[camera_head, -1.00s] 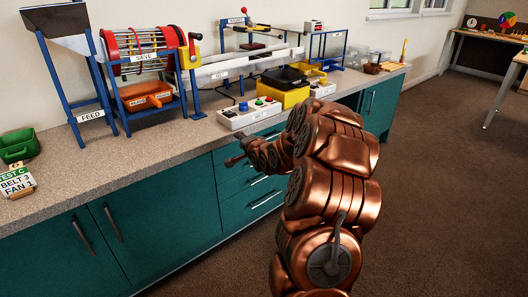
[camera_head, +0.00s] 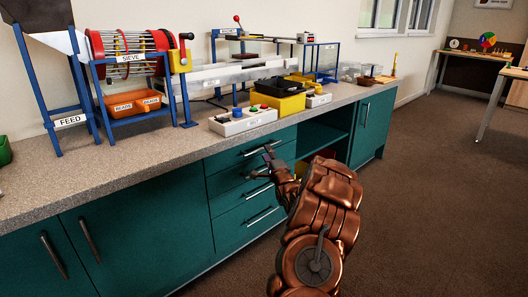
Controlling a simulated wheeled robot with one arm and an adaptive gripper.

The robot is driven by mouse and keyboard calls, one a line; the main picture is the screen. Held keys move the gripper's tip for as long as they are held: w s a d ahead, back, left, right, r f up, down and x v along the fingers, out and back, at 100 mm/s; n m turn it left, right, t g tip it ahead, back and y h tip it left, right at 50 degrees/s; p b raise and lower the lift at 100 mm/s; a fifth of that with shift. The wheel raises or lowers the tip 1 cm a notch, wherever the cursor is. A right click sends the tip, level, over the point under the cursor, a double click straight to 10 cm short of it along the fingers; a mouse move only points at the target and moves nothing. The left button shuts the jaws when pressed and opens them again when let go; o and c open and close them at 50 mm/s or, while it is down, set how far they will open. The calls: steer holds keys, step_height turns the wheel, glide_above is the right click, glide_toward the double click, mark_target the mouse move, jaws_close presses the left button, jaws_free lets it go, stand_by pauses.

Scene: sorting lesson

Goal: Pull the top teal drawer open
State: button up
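The teal drawers are stacked under the worktop near the middle of the view. The top teal drawer (camera_head: 228,160) looks shut, its front about level with the drawers below. Its silver bar handle (camera_head: 256,150) runs across the front. My gripper (camera_head: 266,157) is close in front of that drawer, near the right part of the handle. It is small and dark here, so I cannot tell whether its fingers touch the handle or are open.
The grey worktop (camera_head: 170,153) above carries a control box (camera_head: 243,121), a yellow bin (camera_head: 280,103) and a sieve machine (camera_head: 130,55). An open teal shelf space (camera_head: 325,130) lies right of the drawers. Brown carpet (camera_head: 430,190) at right is clear.

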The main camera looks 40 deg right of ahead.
steer(key=shift+b+x, duration=0.6)
steer(key=shift+x, duration=1.6)
jaws_close()
